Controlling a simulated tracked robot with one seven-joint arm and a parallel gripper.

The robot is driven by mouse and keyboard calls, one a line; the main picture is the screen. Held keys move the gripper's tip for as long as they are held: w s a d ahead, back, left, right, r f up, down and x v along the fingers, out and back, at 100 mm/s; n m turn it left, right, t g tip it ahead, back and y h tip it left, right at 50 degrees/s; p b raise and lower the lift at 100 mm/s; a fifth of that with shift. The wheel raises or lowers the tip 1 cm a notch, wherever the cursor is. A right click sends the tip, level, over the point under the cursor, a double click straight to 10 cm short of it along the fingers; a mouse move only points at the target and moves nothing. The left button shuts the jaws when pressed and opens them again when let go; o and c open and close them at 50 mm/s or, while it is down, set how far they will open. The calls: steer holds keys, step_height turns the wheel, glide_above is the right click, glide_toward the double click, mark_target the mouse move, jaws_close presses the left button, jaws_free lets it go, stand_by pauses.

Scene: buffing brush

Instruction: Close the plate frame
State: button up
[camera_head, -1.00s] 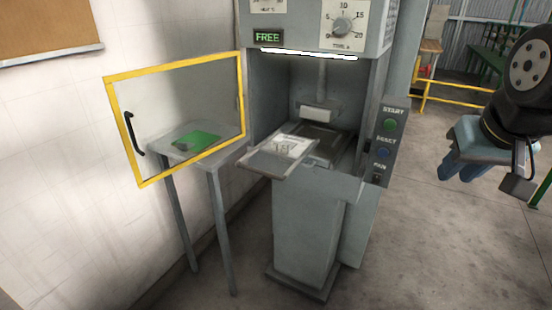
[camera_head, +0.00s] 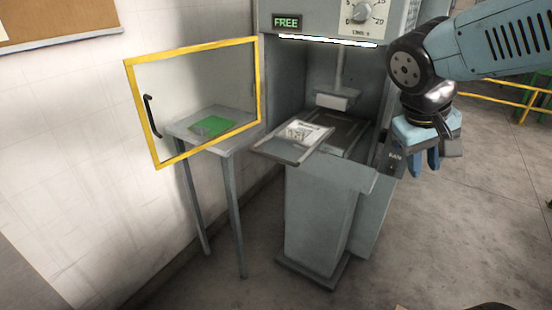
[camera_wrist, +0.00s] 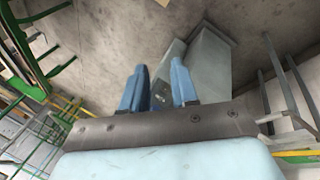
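The plate frame (camera_head: 275,152) is a flat grey frame sticking out at the front left of the buffing machine's opening. A pale plate or block with dark markings (camera_head: 298,130) lies on it, beneath and left of the raised press head (camera_head: 333,101). My gripper (camera_head: 424,162) is to the right of the machine, in front of its button panel and well apart from the plate frame. In the wrist view, its two blue fingers (camera_wrist: 158,85) are apart with nothing between them. The wrist view shows the floor and a grey column, not the plate frame.
A yellow-edged transparent door (camera_head: 262,80) with a black handle (camera_head: 151,117) stands swung open at the machine's left. Behind it is a small grey table (camera_head: 238,138) with a green pad (camera_head: 209,126). A display (camera_head: 287,22) reads FREE.

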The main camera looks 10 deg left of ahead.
steer(key=w+a+f+n+t+h, duration=0.1)
steer(key=w+a+f+n+h, duration=0.2)
steer(key=a, duration=0.5)
steer(key=n+t, duration=0.7)
steer(key=t, duration=0.4)
glide_toward(276, 159)
steer(key=shift+y, duration=0.3)
steer(key=x, duration=1)
steer(key=shift+w+d+f, duration=0.1)
steer(key=shift+w, duration=0.2)
jaws_close()
